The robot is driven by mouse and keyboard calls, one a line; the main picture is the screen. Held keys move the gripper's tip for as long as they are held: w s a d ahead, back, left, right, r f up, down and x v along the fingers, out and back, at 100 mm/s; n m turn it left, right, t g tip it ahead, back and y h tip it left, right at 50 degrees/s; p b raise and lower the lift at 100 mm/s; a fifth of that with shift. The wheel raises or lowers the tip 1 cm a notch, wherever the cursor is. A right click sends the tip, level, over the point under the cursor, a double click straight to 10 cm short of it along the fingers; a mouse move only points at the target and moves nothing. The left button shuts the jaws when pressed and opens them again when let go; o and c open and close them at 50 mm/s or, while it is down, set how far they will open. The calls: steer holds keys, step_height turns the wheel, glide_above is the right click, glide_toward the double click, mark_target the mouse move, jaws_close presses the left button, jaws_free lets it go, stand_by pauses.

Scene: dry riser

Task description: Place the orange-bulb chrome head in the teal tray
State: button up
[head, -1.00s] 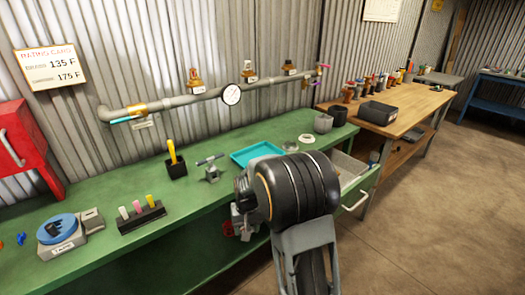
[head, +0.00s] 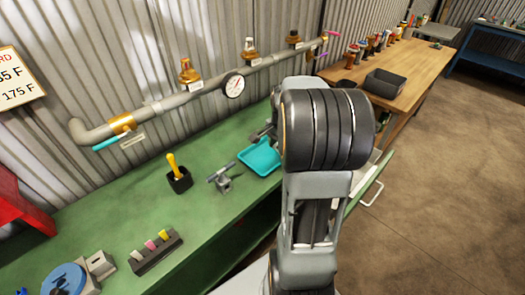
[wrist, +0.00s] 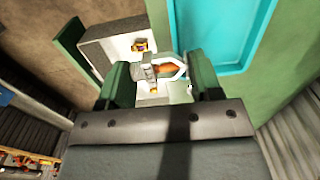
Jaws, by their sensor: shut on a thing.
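The teal tray (head: 258,158) lies on the green bench, partly covered by my arm in the head view. It shows large in the wrist view (wrist: 212,35), at the upper right and to the right of my gripper. My gripper (wrist: 164,80) is shut on the orange-bulb chrome head (wrist: 168,69), whose orange part and shiny frame show between the two green fingers. The head is apart from the tray, over a pale open drawer or bin.
The pale drawer or bin (wrist: 98,50) holds small brass-coloured pieces. A clamp-like stand (head: 222,182) and a black holder with a yellow tool (head: 179,180) stand left of the tray. A pipe with a gauge (head: 234,87) runs along the wall behind.

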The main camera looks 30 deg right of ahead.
steer(key=w+f, duration=0.2)
steer(key=w, duration=0.3)
glide_above(263, 160)
step_height(263, 160, down, 5)
steer(key=shift+s+f, duration=0.15)
steer(key=shift+f, duration=1.7)
